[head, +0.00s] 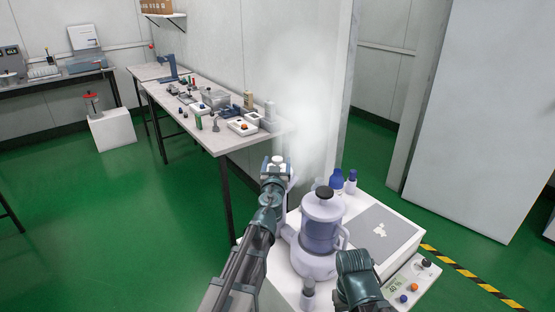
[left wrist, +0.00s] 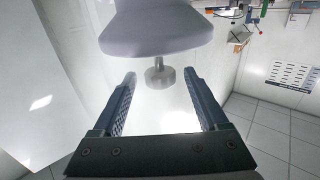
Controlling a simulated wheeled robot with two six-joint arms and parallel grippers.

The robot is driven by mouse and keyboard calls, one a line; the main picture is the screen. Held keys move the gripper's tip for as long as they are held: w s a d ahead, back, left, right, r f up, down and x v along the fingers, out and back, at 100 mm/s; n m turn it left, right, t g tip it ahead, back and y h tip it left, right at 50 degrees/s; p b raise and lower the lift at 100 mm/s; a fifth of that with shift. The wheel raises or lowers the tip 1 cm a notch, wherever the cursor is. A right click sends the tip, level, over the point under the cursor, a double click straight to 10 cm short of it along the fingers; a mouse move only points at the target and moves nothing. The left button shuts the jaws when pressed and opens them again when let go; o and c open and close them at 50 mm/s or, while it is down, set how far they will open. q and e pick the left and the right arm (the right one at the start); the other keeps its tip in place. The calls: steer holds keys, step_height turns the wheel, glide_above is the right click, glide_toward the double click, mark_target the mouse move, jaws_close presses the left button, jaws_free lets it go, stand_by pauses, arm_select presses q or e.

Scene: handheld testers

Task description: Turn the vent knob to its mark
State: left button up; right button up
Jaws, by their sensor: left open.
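A lavender vessel (head: 322,225) with a black top cap (head: 324,192) stands on a white bench unit. White vapour (head: 300,105) rises behind it. My left gripper (head: 278,162) is to the left of the vessel's top, in front of the far table. In the left wrist view my left gripper (left wrist: 165,98) has its fingers wide apart with nothing between them. Beyond the fingertips, a grey round knob (left wrist: 160,77) on a short stem adjoins a lavender body (left wrist: 155,28). No mark on the knob can be made out. My right arm shows at the bottom; its fingers do not show.
The white bench unit holds a grey plate (head: 380,230), blue-capped bottles (head: 337,181) and a control panel (head: 408,287) with coloured knobs. A long table (head: 215,95) with handheld testers stands behind, to the left. Green floor is free at the left.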

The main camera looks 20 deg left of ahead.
arm_select(q)
steer(key=shift+w+a, duration=0.15)
steer(key=shift+w, duration=0.7)
jaws_close()
